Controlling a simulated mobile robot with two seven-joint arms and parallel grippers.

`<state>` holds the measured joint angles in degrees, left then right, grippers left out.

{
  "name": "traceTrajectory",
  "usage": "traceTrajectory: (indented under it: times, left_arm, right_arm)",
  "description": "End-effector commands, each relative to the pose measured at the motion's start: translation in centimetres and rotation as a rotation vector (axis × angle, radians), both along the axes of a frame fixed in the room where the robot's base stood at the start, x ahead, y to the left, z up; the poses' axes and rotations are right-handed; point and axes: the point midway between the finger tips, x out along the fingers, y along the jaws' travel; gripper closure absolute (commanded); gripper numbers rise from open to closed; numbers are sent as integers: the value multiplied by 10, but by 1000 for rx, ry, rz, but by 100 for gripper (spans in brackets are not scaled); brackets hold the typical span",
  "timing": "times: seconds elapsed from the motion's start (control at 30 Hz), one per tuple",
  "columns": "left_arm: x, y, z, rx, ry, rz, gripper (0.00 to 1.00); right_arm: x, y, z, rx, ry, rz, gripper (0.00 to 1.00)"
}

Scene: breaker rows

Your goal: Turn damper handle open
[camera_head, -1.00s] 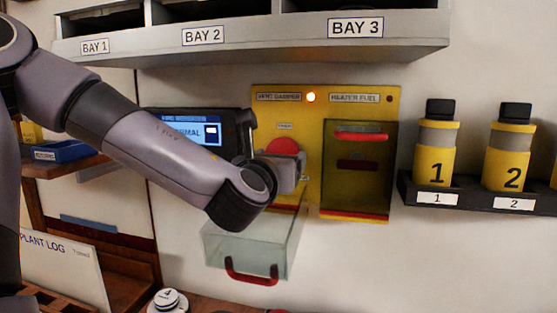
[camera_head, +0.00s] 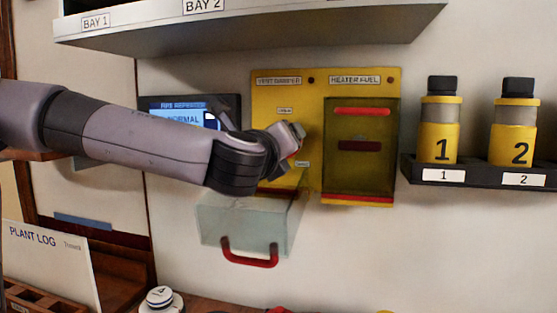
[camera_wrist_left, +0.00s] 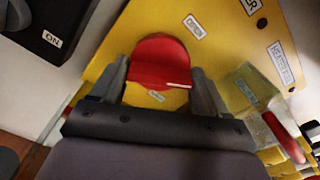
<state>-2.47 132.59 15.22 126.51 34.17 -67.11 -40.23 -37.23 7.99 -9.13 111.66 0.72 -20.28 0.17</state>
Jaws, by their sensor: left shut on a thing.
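The yellow panel (camera_head: 262,105) on the wall carries a "VENT DAMPER" label (camera_head: 279,81). The red damper handle (camera_wrist_left: 160,62) shows between my left fingers in the wrist view, with a white line near its lower right edge. My left gripper (camera_wrist_left: 160,82) has a finger on each side of the handle and is shut on it. In the head view my left gripper (camera_head: 293,137) is at the panel's left half and hides nearly all of the handle. Small position labels sit near the handle; one (camera_wrist_left: 194,27) is above right of it. My right gripper is not in view.
A clear box cover with a red handle (camera_head: 249,260) juts out below my left wrist. The heater fuel window (camera_head: 360,172) is right of the handle. A shelf (camera_head: 250,37) hangs above. Numbered bottles (camera_head: 438,125) stand at right. The lamp (camera_head: 311,80) is dark.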

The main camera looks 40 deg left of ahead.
Motion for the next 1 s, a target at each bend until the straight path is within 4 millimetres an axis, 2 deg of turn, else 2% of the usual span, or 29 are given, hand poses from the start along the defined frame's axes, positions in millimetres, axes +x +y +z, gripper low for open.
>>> traceTrajectory:
  times: [0.03,0.13,0.7,1.0]
  left_arm:
    - [0,0,-5,-43,-24,0,56]
    - [0,0,-5,-125,-69,0,56]
    - [0,0,-4,-594,-325,1,56]
    - [0,0,-2,-783,-429,1,56]
  right_arm:
    - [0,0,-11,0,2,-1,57]
    - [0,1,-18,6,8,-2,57]
    - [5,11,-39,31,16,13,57]
    - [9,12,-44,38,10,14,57]
